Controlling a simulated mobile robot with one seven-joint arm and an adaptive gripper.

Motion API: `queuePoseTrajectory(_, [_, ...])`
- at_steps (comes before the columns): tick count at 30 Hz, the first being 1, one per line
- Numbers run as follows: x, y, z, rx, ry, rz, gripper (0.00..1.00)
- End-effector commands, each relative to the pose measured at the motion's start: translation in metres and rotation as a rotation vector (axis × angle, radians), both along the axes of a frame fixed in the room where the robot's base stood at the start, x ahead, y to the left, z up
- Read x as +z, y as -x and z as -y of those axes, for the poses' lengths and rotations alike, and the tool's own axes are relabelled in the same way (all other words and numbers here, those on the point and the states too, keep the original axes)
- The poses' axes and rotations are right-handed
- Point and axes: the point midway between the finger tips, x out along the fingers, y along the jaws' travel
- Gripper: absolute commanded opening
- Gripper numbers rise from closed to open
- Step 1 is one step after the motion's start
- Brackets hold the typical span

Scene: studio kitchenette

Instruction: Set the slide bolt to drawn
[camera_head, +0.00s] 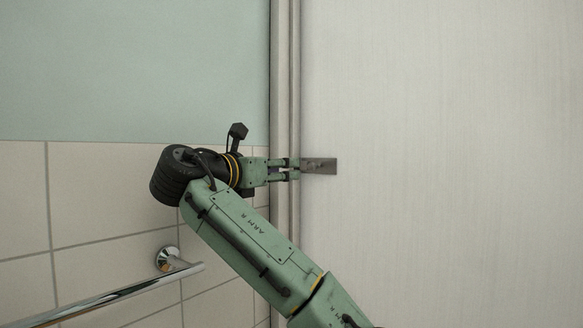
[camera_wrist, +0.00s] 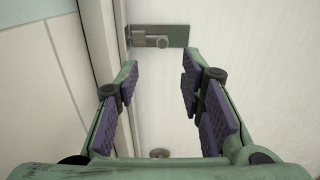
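The slide bolt (camera_wrist: 160,36) is a dark metal plate on the pale door, near the door frame, with a small round knob (camera_wrist: 161,41) in the wrist view. Its left end reaches the frame edge; I cannot tell how far the bar extends into the frame. In the head view the bolt plate (camera_head: 321,166) shows just right of my gripper (camera_head: 292,169), which hides its left end. In the wrist view my gripper (camera_wrist: 158,76) is open and empty, its purple-padded fingers apart, with the bolt beyond the fingertips.
The pale door (camera_head: 450,160) fills the right side, beside a vertical door frame (camera_head: 285,90). A tiled wall (camera_head: 100,200) is on the left. A chrome rail (camera_head: 110,295) is mounted low on it, near my arm. A small round fitting (camera_wrist: 159,153) shows low between the fingers.

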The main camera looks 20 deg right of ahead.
Motion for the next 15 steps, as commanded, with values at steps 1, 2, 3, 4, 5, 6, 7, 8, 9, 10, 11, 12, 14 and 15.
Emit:
queuePoseTrajectory(1, [0.001,0.000,0.002,-0.003,0.001,-0.001,0.36])
queuePoseTrajectory(2, [0.001,-0.001,0.003,-0.003,0.001,-0.001,0.36])
queuePoseTrajectory(3, [0.001,-0.003,0.006,-0.004,0.000,-0.002,0.36])
queuePoseTrajectory(4, [0.002,-0.005,0.008,-0.005,0.000,-0.002,0.36])
queuePoseTrajectory(5, [0.002,-0.007,0.011,-0.004,-0.001,-0.002,0.36])
queuePoseTrajectory(6, [0.002,-0.011,0.016,-0.005,-0.001,-0.002,0.36])
queuePoseTrajectory(7, [0.002,-0.014,0.020,-0.005,-0.002,-0.003,0.36])
queuePoseTrajectory(8, [0.003,-0.017,0.024,-0.004,-0.001,-0.002,0.36])
queuePoseTrajectory(9, [0.003,-0.022,0.030,-0.005,-0.002,-0.002,0.36])
queuePoseTrajectory(10, [0.003,-0.026,0.035,-0.005,-0.002,-0.002,0.36])
queuePoseTrajectory(11, [0.003,-0.029,0.040,-0.005,-0.002,-0.002,0.36])
queuePoseTrajectory(12, [0.003,-0.034,0.046,-0.004,-0.002,-0.001,0.36])
queuePoseTrajectory(14, [0.004,-0.041,0.055,-0.004,-0.002,-0.001,0.36])
queuePoseTrajectory(15, [0.003,-0.045,0.060,-0.004,-0.002,-0.001,0.36])
